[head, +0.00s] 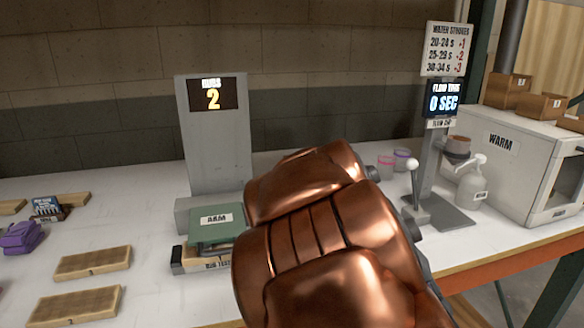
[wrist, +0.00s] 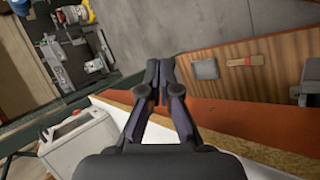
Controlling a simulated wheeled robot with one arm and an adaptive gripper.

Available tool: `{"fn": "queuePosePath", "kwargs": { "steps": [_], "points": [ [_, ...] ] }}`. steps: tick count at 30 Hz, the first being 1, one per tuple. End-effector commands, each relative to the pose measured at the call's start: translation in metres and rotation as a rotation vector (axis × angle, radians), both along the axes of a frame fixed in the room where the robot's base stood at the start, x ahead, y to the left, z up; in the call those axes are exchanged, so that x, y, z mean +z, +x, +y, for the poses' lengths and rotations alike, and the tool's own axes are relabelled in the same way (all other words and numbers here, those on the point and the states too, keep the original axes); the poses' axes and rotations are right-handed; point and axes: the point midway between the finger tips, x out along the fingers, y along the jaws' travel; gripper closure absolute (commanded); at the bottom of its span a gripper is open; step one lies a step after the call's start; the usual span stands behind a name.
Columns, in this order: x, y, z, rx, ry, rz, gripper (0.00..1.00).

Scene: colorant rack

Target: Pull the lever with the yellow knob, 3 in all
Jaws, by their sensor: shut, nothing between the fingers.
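I cannot make out a lever with a yellow knob in either view. A lever with a white ball knob (head: 414,166) stands right of my arm in the head view, at the foot of a grey stand (head: 432,150). My copper-coloured arm covers the middle of the bench and may hide other things. My gripper (wrist: 160,70) shows only in the wrist view, its dark fingers together and empty. It points towards the floor and a wooden board, apart from anything it could touch.
A display reading 2 (head: 213,95) stands over a green pad marked ARM (head: 216,222). Right are a flow display at 0 SEC (head: 443,100), a white bottle (head: 471,180) and a WARM cabinet (head: 510,150). Wooden blocks (head: 92,262) lie left. A small machine (wrist: 75,45) shows in the wrist view.

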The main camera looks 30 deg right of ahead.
Motion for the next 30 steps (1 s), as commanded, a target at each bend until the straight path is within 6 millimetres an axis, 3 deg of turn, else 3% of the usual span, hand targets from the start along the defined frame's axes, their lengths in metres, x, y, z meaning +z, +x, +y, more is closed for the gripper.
{"fn": "queuePosePath", "kwargs": {
  "steps": [1, 6, 9, 13, 19, 30],
  "points": [
    [-0.014, 0.001, 0.026, 0.053, 0.092, -0.031, 1.0],
    [-0.053, -0.001, 0.115, 0.247, 0.404, -0.094, 1.0],
    [-0.067, -0.007, 0.164, 0.363, 0.561, -0.111, 1.0],
    [-0.078, -0.019, 0.212, 0.483, 0.716, -0.114, 1.0],
    [-0.081, -0.03, 0.244, 0.568, 0.818, -0.114, 1.0],
    [-0.082, -0.031, 0.245, 0.572, 0.825, -0.112, 1.0]
  ]
}}
